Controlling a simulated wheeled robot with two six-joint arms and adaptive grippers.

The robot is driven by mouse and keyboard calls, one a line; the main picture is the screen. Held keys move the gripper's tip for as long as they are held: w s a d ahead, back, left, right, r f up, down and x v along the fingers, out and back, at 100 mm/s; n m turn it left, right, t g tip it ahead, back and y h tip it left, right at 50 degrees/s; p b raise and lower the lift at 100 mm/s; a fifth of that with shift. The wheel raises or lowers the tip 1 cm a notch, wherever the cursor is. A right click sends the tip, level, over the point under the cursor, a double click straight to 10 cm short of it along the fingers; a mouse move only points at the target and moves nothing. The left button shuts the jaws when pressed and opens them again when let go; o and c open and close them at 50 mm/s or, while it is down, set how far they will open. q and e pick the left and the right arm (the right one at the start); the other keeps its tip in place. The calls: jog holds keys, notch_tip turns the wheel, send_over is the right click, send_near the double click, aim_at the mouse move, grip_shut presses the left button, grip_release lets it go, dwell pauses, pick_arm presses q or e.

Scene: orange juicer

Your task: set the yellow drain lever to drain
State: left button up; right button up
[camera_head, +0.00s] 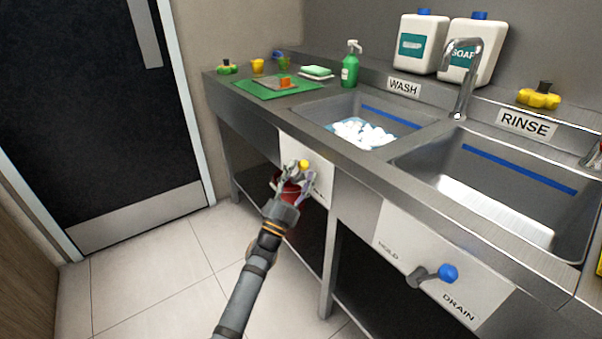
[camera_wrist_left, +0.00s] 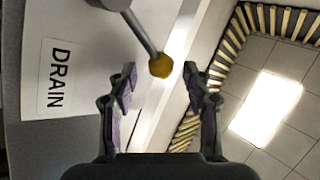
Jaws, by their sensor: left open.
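The yellow drain lever's ball knob (camera_head: 303,164) shows on the white panel (camera_head: 322,182) under the wash sink, partly behind my left gripper (camera_head: 293,173). In the left wrist view, the yellow knob (camera_wrist_left: 160,66) sits on a grey rod running from a pivot (camera_wrist_left: 112,4) at the top. My left gripper (camera_wrist_left: 160,88) is open, and the knob appears between its fingertips, with a visible gap on both sides. A DRAIN label (camera_wrist_left: 56,78) is on the panel at left; no HOLD label shows there. My right gripper is not in view.
A blue-knobbed lever (camera_head: 447,272) stands on the rinse sink's panel, between HOLD and DRAIN labels. The wash sink (camera_head: 345,100) has foam in it. A red object (camera_head: 290,190) is partly hidden behind my gripper. The floor (camera_head: 165,260) at left is clear.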

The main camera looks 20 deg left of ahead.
pick_arm(q)
jog(key=v, duration=1.1)
jog(key=shift+s, duration=0.15)
jog(key=shift+a+f, duration=0.1)
jog(key=shift+f, duration=0.1)
